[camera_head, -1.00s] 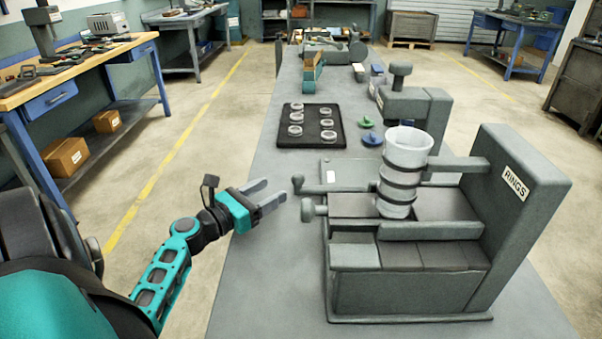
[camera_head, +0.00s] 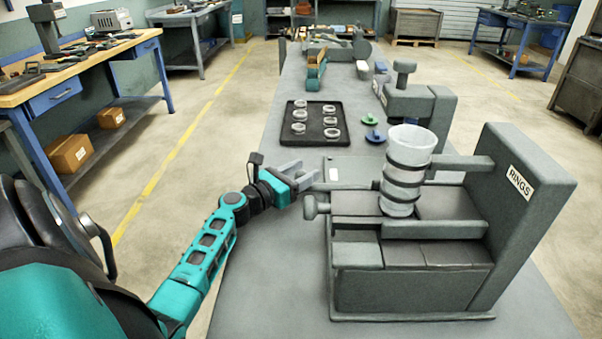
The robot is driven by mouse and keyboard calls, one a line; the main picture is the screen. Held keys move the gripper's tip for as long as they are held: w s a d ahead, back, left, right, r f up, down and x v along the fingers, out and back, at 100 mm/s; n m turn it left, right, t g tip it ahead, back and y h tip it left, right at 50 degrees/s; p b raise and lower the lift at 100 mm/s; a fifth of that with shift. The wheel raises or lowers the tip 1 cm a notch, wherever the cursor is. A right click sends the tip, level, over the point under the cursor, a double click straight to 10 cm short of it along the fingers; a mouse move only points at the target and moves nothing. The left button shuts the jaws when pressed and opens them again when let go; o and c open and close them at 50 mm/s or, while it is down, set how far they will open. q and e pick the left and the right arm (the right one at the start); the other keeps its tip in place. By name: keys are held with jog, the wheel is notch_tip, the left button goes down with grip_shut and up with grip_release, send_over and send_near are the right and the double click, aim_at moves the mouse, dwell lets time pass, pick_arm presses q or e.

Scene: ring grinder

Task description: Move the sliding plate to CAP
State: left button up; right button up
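The grey machine (camera_head: 522,215) with the RINGS label (camera_head: 519,182) stands on the bench at the right. A clear cylinder (camera_head: 406,155) with dark bands stands upright in it. Two handles stick out of its left side: an upper rod (camera_head: 345,186) and a lower round knob (camera_head: 310,207). I cannot tell which one belongs to the sliding plate, and no CAP marking is readable. My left gripper (camera_head: 303,171) is at the left end of the upper rod, its fingers apart; the rod's knob is hidden by them, and contact is unclear. My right gripper is not in view.
A black tray (camera_head: 313,138) with several clear rings lies behind my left gripper. A green disc (camera_head: 376,137) and a blue disc (camera_head: 370,119) lie near a smaller grey device (camera_head: 417,108). The bench top (camera_head: 270,280) in front of the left gripper is clear.

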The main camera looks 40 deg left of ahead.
pick_arm(q)
grip_shut()
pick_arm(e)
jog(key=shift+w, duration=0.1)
pick_arm(q)
jog(key=w+a+b, duration=0.4)
jog(key=w, duration=0.1)
jog(key=w+a+b, duration=0.2)
jog(key=shift+w+f, duration=0.15)
jog(key=shift+f, duration=0.15)
jog(key=w+a+b, duration=0.2)
jog(key=b, duration=0.1)
jog(key=shift+w+a, duration=0.1)
jog(key=shift+w, duration=0.25)
jog(key=shift+w+a+b, duration=0.2)
jog(key=shift+b, duration=0.2)
jog(key=shift+a+r, duration=0.15)
jog(key=shift+r, duration=0.3)
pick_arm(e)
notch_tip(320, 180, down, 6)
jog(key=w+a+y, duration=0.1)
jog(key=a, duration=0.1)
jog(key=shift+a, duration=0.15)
